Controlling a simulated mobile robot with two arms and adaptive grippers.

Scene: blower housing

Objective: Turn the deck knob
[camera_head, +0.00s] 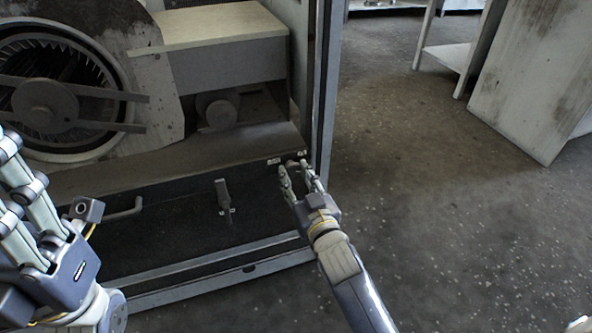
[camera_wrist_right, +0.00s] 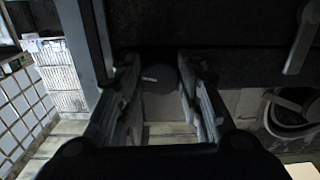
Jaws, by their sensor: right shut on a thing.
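The deck knob is a small round dark knob at the right end of the housing's lower deck, by the frame post. In the head view it is mostly hidden between the fingertips of my right gripper (camera_head: 292,166). In the right wrist view the knob (camera_wrist_right: 162,80) is a dark disc with a short white mark, between the two fingers of my right gripper (camera_wrist_right: 160,74). That gripper is shut on the knob. My left gripper (camera_head: 14,182) is at the left edge of the head view, away from the knob; its fingertips are partly cut off.
A round blower wheel (camera_head: 45,103) with crossbars stands at the left. A lever handle (camera_head: 223,194) and a bent bar handle (camera_head: 122,210) are on the dark front panel. The frame post (camera_head: 327,85) rises beside my right gripper.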

